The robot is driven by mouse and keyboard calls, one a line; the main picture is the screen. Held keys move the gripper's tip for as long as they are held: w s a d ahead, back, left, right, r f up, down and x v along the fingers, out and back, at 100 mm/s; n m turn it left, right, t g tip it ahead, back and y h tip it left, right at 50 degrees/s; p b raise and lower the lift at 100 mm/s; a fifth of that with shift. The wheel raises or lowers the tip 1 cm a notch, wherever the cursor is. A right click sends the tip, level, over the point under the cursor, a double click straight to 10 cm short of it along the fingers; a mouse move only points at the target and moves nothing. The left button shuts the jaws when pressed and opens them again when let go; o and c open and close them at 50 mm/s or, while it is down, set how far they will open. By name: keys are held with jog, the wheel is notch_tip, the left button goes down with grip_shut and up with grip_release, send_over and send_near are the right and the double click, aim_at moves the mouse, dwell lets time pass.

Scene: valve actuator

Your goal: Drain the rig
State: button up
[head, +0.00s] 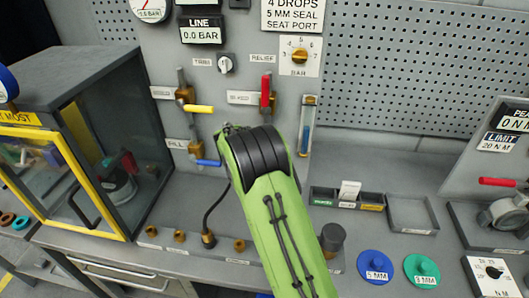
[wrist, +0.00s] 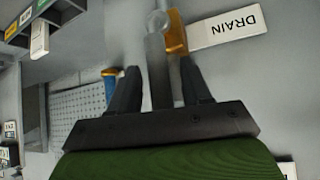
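In the wrist view, a DRAIN label (wrist: 224,29) shows upside down. Next to it is a brass valve body (wrist: 175,36) with a grey metal lever or stem (wrist: 158,72). My gripper (wrist: 157,82) is open, with one dark finger on each side of the grey piece. I see gaps beside it and cannot tell how deep it sits between the fingers. In the head view, my green arm hides my gripper and the drain valve. The LINE display (head: 201,34) reads 0.0 BAR.
On the panel are a yellow-handled valve (head: 199,109), a red-handled valve (head: 266,92), a blue-handled fill valve (head: 208,163) and a sight tube (head: 307,128). A yellow-framed cabinet (head: 128,215) stands left. Small bins (head: 347,199) and blue and green discs (head: 376,266) lie right.

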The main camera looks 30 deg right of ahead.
jog(key=shift+r, duration=0.1)
jog(key=b+v, duration=0.1)
jog(key=v, duration=1.4)
jog(key=shift+s+a+r, duration=0.2)
jog(key=s+a+n+y, duration=0.2)
jog(key=s+a+n, duration=0.1)
jog(key=s, duration=0.7)
jog(key=s+a+n+y, duration=0.2)
jog(key=s+a+n, duration=0.1)
jog(key=s, duration=0.7)
jog(key=s+a+n+y, duration=0.3)
jog(key=s+n, duration=0.1)
jog(key=s, duration=0.6)
jog(key=shift+s+a, duration=0.35)
jog(key=shift+s, duration=0.05)
jog(key=shift+w+r, duration=0.1)
